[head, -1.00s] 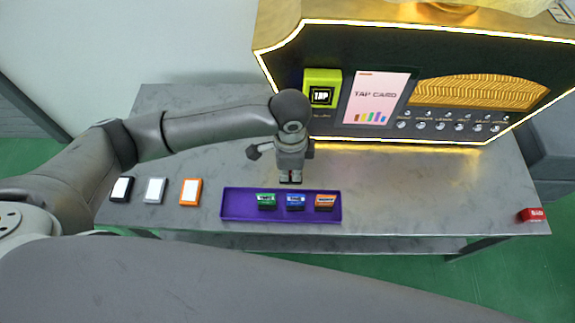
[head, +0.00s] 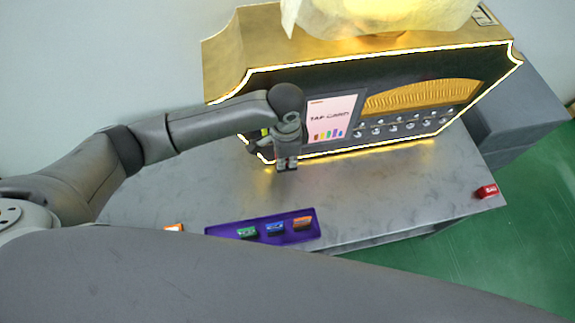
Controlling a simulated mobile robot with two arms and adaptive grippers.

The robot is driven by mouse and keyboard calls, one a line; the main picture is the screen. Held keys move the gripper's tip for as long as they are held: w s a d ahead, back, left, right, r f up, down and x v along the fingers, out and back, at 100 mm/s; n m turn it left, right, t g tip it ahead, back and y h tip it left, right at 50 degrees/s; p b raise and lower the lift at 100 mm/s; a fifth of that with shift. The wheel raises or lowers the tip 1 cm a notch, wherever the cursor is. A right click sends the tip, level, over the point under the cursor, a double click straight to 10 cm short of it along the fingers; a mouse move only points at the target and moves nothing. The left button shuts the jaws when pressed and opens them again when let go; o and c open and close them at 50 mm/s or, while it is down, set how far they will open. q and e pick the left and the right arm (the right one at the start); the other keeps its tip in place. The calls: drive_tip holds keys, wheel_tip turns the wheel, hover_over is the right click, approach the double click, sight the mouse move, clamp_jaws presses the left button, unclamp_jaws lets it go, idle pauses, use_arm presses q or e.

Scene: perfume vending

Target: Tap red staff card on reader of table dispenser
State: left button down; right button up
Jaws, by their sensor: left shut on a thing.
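My left gripper (head: 287,168) points down in front of the left part of the table dispenser (head: 300,82). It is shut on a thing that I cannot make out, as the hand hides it. The yellow-green reader (head: 265,132) is on the dispenser's front left and is mostly hidden behind my left wrist. The pink tap-card panel (head: 334,118) is just right of the wrist. A small red block-like item (head: 487,191) with pale lettering lies at the table's right edge; I cannot tell whether it is the staff card. My right gripper is not in view.
A purple tray (head: 222,231) at the table's front holds a green (head: 248,232), a blue (head: 276,228) and an orange item (head: 303,223). Part of an orange-framed piece (head: 174,227) shows to its left.

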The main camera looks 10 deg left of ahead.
use_arm(q)
drive_tip(key=w+a+b, duration=0.1)
drive_tip(key=w+a, duration=0.1)
drive_tip(key=w, duration=0.4)
drive_tip(key=shift+w+a, duration=0.15)
drive_tip(key=shift+a, duration=0.1)
drive_tip(key=shift+w+a, duration=0.1)
drive_tip(key=shift+w, duration=0.05)
idle(2.4)
drive_tip(key=s+p, duration=0.1)
drive_tip(key=p, duration=0.1)
drive_tip(key=s+d+p, duration=0.1)
drive_tip(key=s, duration=0.1)
drive_tip(key=s+d+p, duration=0.1)
drive_tip(key=s+p, duration=0.1)
drive_tip(key=shift+s+d+r+p, duration=0.15)
drive_tip(key=shift+s+r+p, duration=0.05)
drive_tip(key=shift+p, duration=0.1)
drive_tip(key=s+p, duration=0.1)
drive_tip(key=s+d+p, duration=0.1)
drive_tip(key=s, duration=0.1)
drive_tip(key=s+d+p, duration=0.1)
drive_tip(key=shift+s+f, duration=0.25)
drive_tip(key=shift+s, duration=0.15)
